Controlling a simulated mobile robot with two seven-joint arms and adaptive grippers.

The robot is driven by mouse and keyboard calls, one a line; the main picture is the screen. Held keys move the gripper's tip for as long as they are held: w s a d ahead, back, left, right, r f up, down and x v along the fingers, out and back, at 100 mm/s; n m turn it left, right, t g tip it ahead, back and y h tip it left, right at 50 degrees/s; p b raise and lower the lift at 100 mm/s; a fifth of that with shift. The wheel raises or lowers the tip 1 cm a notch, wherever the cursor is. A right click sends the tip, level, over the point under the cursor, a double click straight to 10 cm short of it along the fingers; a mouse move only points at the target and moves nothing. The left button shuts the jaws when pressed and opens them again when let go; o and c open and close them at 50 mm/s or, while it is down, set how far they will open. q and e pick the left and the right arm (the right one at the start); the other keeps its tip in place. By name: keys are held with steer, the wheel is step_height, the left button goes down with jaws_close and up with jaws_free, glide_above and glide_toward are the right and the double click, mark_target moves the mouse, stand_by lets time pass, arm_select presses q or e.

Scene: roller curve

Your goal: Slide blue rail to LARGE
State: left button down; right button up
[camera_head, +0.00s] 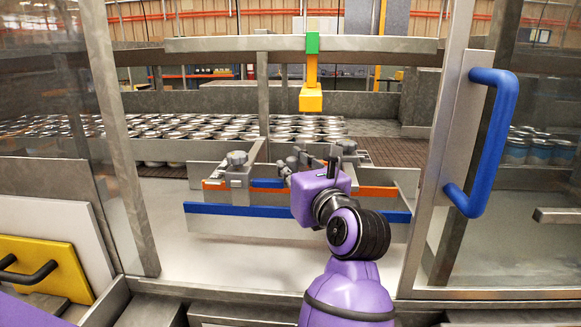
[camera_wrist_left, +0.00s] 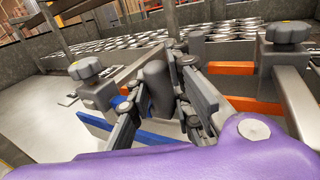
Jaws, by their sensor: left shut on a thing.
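The blue rail (camera_head: 235,210) is a long blue-edged bar running left to right inside the open bay; my left arm covers part of it. It also shows low in the left wrist view (camera_wrist_left: 155,139). A short blue piece (camera_head: 267,183) sits behind it, between two orange strips. My left gripper (camera_head: 297,161) is at the middle of the rail assembly. In the left wrist view its fingers are shut around an upright dark grey handle (camera_wrist_left: 158,88). How the handle joins the rail is hidden. No LARGE marking is readable. My right gripper is not in view.
Grey clamp knobs (camera_head: 237,158) stand on brackets either side of the handle. Many cans (camera_head: 215,126) fill the conveyor behind. A door with a blue handle (camera_head: 492,140) stands at right. A yellow panel (camera_head: 50,262) is at lower left. The bay floor in front is clear.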

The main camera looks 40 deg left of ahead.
arm_select(q)
steer(key=shift+s+f, duration=0.1)
steer(key=shift+f, duration=0.1)
steer(key=c, duration=1.9)
jaws_free()
steer(key=shift+c, duration=0.2)
steer(key=o, duration=0.4)
steer(key=shift+s+d+r, duration=0.1)
steer(key=shift+r, duration=0.05)
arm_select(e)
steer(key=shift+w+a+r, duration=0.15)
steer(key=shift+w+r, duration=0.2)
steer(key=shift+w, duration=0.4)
arm_select(q)
steer(key=shift+s+d, duration=0.1)
steer(key=shift+d, duration=0.15)
steer(key=v, duration=0.7)
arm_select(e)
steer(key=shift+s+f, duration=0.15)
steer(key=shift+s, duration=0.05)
